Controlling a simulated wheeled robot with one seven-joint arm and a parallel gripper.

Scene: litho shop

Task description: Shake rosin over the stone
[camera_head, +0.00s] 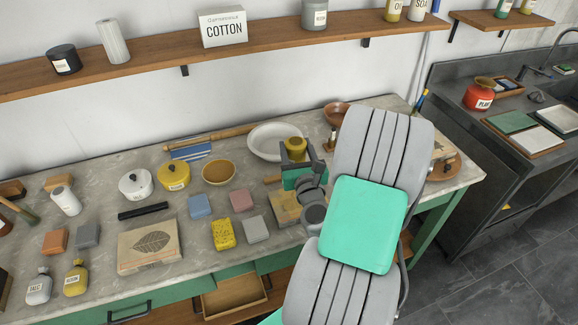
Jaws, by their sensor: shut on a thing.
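My gripper (296,158) is at the back middle of the bench, near the white oval basin. It is shut on a mustard-yellow thing (294,145); only its round top shows, so I cannot tell which vessel it is. A pale stone slab with a dark leaf drawing (135,256) lies flat at the front left of the bench, well apart from my gripper. A yellow bottle (75,280) with a label, too small to read surely, stands left of it beside a pale bottle (39,287) that seems marked talc. Another tan slab (284,208) is partly hidden under my arm.
Sponges and blocks (223,235), a black bar (143,211), a yellow lidded pot (173,176), a white pot (136,184) and an amber bowl (218,172) crowd the bench. The wooden shelf (180,64) runs above. An open drawer (235,298) is below.

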